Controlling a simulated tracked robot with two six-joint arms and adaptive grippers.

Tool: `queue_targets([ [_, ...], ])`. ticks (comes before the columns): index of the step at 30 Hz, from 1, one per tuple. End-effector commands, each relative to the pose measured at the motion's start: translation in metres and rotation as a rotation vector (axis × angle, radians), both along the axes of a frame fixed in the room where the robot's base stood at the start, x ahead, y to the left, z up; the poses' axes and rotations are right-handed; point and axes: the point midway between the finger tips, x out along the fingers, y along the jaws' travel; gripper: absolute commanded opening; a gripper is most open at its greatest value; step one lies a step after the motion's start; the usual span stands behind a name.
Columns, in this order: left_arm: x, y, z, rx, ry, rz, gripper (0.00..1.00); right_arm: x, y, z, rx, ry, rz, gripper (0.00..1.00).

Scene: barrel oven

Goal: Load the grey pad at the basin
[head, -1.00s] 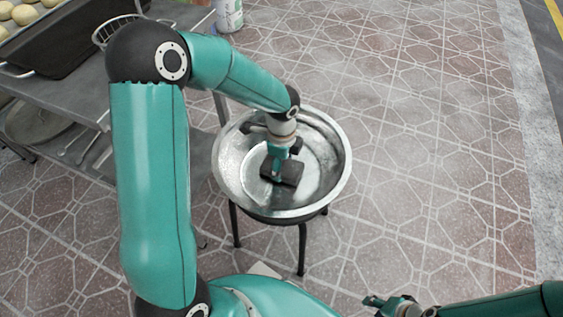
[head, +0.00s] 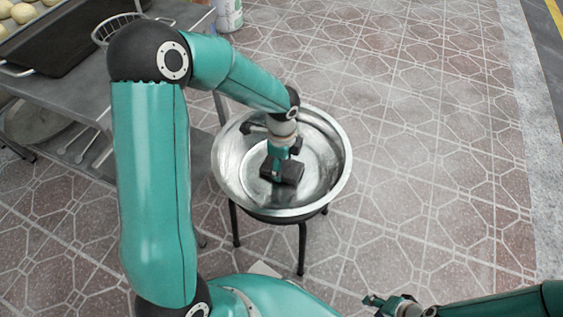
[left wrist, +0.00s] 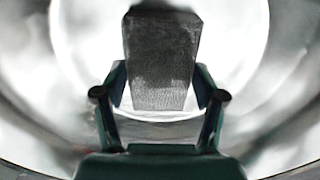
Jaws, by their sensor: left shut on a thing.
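The grey pad (head: 289,172) is a dark block inside the metal basin (head: 232,185), which rests on a dark stool or chair. My left gripper (head: 274,175) reaches down into the basin and is shut on the pad. In the left wrist view the pad (left wrist: 162,62) stands between the two fingers (left wrist: 160,98), with the shiny basin wall around it. Whether the pad touches the basin's bottom I cannot tell. My right gripper (head: 374,301) is low at the bottom right, away from the basin, with its fingers seeming parted and nothing between them.
A grey metal table (head: 75,95) at the left holds a dark tray (head: 70,45) and several pale dough balls (head: 22,13). A white can (head: 229,14) stands at the top. The tiled floor right of the basin is clear.

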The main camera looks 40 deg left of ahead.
Motion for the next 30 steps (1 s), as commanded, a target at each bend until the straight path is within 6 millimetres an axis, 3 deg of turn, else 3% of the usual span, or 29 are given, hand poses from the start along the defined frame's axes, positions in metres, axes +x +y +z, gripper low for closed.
queue_targets([
  [14,-0.001,0.0,0.0,-0.001,0.003,0.0,0.42,0.0,0.0,0.001,0.0,0.0,0.0,0.4],
  [30,0.0,0.0,0.042,0.0,0.001,0.0,0.42,0.0,0.0,0.039,0.0,0.0,0.0,0.4],
])
